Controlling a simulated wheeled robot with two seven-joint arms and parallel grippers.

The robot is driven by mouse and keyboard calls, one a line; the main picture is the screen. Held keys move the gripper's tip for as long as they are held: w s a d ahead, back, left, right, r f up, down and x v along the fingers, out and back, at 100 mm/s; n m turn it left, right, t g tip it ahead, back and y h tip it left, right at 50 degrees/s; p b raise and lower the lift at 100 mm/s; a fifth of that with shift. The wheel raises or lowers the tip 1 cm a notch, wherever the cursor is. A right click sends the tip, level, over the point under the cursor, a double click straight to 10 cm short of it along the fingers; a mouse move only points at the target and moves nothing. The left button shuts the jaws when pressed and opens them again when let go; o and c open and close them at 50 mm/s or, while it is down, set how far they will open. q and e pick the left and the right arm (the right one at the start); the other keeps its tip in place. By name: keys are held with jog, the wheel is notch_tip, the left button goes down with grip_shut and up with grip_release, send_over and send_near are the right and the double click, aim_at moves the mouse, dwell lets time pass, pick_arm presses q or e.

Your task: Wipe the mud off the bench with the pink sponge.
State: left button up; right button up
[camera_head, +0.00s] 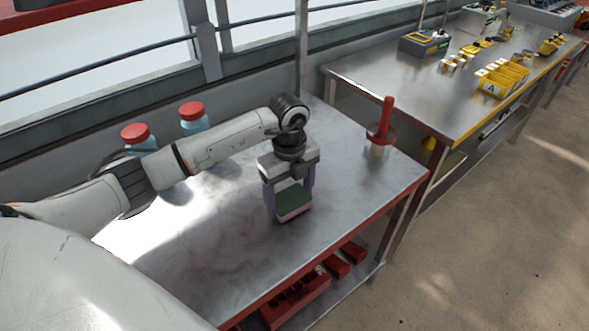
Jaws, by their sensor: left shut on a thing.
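The sponge (294,203) has a green upper layer and a pink lower edge. My left gripper (289,204) points down and is shut on it, a finger on each side. The sponge is at or just above the top of the metal bench (345,190); I cannot tell whether it touches. No distinct mud patch shows on the bench; there are only faint dull smears and bright glare, and my left arm hides part of the top. My right gripper is not in view.
Two jars with red lids (135,132) (192,114) stand at the back left, behind my left arm. A red-handled tool (382,133) stands at the right. Red bins (298,298) sit below the bench. The bench top around the sponge is clear.

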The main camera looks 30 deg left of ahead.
pick_arm(q)
notch_tip(320, 180, up, 3)
jog(key=shift+s+a+p, duration=0.1)
jog(key=shift+s+p, duration=0.05)
jog(key=shift+p, duration=0.45)
notch_tip(320, 180, up, 2)
jog(key=shift+r+p, duration=0.1)
jog(key=shift+p, duration=0.8)
jog(key=shift+r, duration=1.1)
